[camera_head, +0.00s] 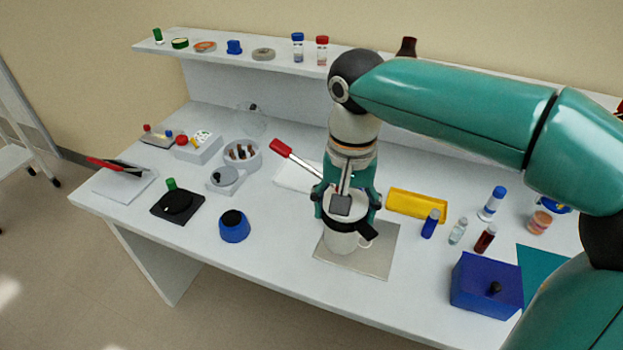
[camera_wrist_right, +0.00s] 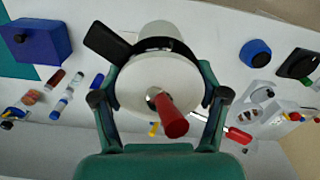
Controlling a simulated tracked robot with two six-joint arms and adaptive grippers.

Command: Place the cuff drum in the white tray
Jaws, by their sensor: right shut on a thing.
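The cuff drum (camera_head: 341,238) is a white cylinder with a black band around it and a black tab. It is upright over a grey square mat (camera_head: 378,262); I cannot tell whether it touches the mat. My right gripper (camera_head: 346,204) comes from above, shut on the drum with a finger on each side. In the right wrist view the drum (camera_wrist_right: 150,75) sits between the fingers (camera_wrist_right: 160,98), and a red handle (camera_wrist_right: 172,116) sticks out from its top. A flat white tray-like piece (camera_head: 291,178) lies behind the drum, partly hidden. My left gripper is out of view.
A yellow tray (camera_head: 418,204), several vials and a blue box (camera_head: 486,285) stand to the right. A blue round pot (camera_head: 234,226), a black plate (camera_head: 168,212) and a white pad (camera_head: 112,187) are to the left. A shelf (camera_head: 225,52) runs behind.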

